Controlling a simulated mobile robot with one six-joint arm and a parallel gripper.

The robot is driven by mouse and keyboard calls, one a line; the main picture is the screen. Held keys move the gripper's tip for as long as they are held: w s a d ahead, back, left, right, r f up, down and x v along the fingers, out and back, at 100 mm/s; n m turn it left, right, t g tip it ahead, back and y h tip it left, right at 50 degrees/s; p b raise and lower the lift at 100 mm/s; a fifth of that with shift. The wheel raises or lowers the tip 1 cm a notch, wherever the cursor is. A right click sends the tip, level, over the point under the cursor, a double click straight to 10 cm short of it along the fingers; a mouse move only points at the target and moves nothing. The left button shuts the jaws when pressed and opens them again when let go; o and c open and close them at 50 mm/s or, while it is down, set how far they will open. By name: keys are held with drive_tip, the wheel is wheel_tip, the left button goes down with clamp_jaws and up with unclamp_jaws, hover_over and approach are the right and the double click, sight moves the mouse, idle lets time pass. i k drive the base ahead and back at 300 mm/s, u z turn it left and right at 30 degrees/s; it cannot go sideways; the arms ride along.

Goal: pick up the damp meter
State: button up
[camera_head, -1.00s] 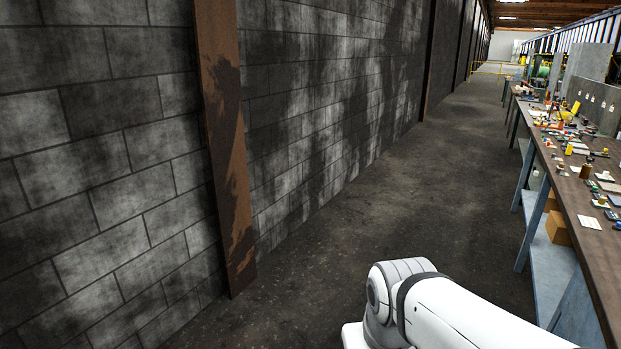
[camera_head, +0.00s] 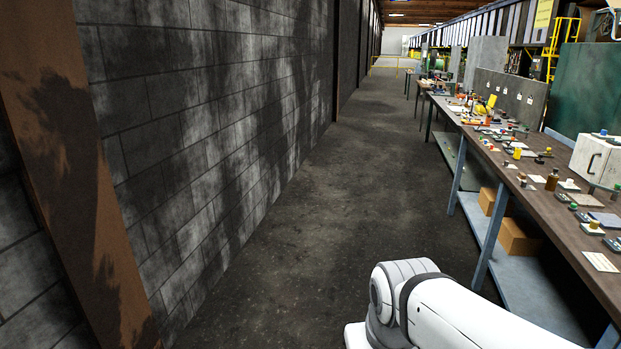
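I cannot make out the damp meter among the many small items on the long workbench (camera_head: 548,210) at the right. Several small devices lie there, too small to tell apart. My white arm shows at the bottom right of the head view, in front of the bench. My gripper is outside the picture.
A block wall (camera_head: 185,120) with a rusty post (camera_head: 75,190) runs along the left. The concrete floor (camera_head: 330,200) between wall and bench is clear. Cardboard boxes (camera_head: 519,238) sit on the bench's lower shelf. A white case (camera_head: 598,160) stands on the bench.

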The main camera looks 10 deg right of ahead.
sight(518, 153)
drive_tip(key=z, duration=0.45)
drive_tip(key=i, duration=1.55)
drive_tip(key=z, duration=0.9)
drive_tip(key=i, duration=1.3)
drive_tip(key=z, duration=0.35)
